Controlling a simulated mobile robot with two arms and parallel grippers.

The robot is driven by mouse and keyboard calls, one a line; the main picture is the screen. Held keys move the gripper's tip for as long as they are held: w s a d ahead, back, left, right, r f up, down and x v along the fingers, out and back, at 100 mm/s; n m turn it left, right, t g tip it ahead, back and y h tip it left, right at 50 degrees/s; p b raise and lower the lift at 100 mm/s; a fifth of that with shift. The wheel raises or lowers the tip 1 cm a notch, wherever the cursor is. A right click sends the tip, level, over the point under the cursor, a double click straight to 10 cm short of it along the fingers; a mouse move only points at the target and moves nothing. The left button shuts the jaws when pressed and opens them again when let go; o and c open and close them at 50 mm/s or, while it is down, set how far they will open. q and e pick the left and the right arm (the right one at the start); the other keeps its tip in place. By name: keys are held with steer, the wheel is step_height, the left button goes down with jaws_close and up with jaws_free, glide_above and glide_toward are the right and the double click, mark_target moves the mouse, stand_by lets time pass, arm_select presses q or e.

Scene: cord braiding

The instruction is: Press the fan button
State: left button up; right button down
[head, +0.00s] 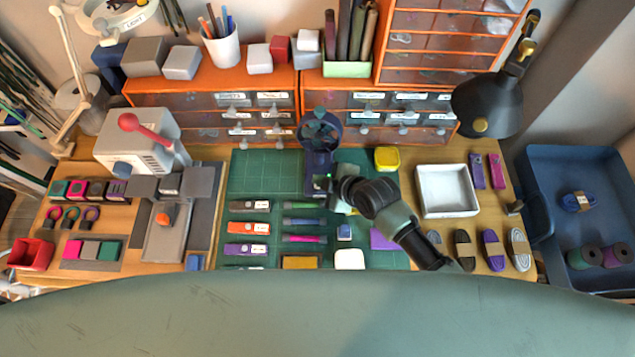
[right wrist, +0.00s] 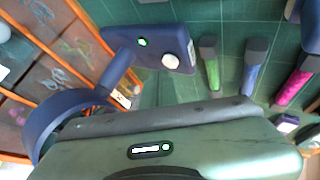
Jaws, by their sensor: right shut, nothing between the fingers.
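The small dark blue fan (head: 319,130) stands at the back of the green cutting mat, its round head above a flat base (head: 317,178). In the right wrist view its base (right wrist: 125,48) shows a white round button (right wrist: 170,60) and a lit green spot (right wrist: 142,42); the fan's ring (right wrist: 60,120) is at the left. My right gripper (head: 335,190) is shut and empty, just right of the fan base in the head view. Its body fills the bottom of the wrist view. I cannot tell whether it touches the base. My left gripper is out of view.
Green, blue and pink-tipped tools (head: 303,222) lie on the mat (head: 262,170) in front of the fan. Orange drawers (head: 225,97) stand behind. A yellow box (head: 387,159) and white tray (head: 447,190) are to the right. A grey machine with a red-knobbed lever (head: 145,128) is left.

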steer(key=shift+f, duration=0.1)
stand_by(0.5)
steer(key=shift+f, duration=0.35)
steer(key=shift+r+p, duration=0.35)
steer(key=shift+r, duration=0.1)
step_height(320, 180, up, 6)
steer(key=p, duration=0.5)
steer(key=shift+p, duration=0.35)
stand_by(0.4)
